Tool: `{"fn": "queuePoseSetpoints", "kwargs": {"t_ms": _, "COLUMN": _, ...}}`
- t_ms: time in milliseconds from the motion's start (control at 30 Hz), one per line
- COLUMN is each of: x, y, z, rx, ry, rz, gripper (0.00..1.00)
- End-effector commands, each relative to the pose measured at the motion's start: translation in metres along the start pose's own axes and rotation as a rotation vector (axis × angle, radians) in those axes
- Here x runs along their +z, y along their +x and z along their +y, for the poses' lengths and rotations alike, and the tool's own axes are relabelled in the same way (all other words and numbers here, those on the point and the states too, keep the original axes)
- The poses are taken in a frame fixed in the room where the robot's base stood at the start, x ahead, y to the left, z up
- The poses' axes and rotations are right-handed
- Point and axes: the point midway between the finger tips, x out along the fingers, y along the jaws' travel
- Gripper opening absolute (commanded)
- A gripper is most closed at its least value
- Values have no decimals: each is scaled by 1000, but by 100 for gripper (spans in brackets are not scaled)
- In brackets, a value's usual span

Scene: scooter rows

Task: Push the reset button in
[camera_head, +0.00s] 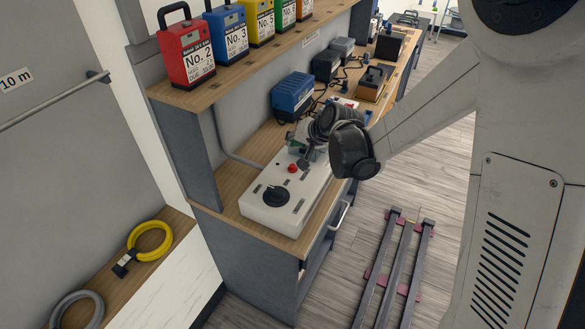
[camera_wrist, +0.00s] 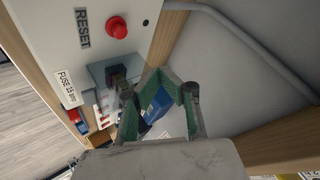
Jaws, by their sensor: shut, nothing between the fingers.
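The red reset button (camera_head: 292,168) is a small round knob on top of a white control box (camera_head: 262,211) on the workbench. In the wrist view the red button (camera_wrist: 117,27) stands out from the white panel, beside the word RESET. My gripper (camera_head: 303,160) is just past the button in the head view, low over the far part of the box. In the wrist view my gripper (camera_wrist: 157,75) has green and grey fingers, shut and empty. Its tips show below and right of the button, apart from it in the picture. The exact height gap cannot be told.
The box also carries a black rotary knob (camera_head: 277,196) and a fuse label (camera_wrist: 68,88). A blue unit (camera_head: 293,95) and other dark devices stand farther along the bench. A shelf (camera_head: 235,64) with numbered cases overhangs the bench's left side.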

Motion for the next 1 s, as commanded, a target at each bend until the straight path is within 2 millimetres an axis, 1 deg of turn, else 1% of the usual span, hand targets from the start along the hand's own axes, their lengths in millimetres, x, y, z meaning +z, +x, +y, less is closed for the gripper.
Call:
{"fn": "queuePoseSetpoints", "kwargs": {"t_ms": 33, "x": 5, "y": 7, "z": 5, "rx": 0, "ry": 0, "rz": 0, "gripper": 0}}
{"fn": "queuePoseSetpoints", "kwargs": {"t_ms": 300, "x": 23, "y": 31, "z": 23, "rx": 0, "ry": 0, "rz": 0, "gripper": 0}}
{"fn": "queuePoseSetpoints", "kwargs": {"t_ms": 400, "x": 28, "y": 37, "z": 27, "rx": 0, "ry": 0, "rz": 0, "gripper": 0}}
{"fn": "queuePoseSetpoints", "kwargs": {"t_ms": 567, "x": 31, "y": 42, "z": 30, "rx": 0, "ry": 0, "rz": 0, "gripper": 0}}
{"fn": "queuePoseSetpoints", "kwargs": {"t_ms": 1000, "x": 30, "y": 41, "z": 30, "rx": 0, "ry": 0, "rz": 0, "gripper": 0}}
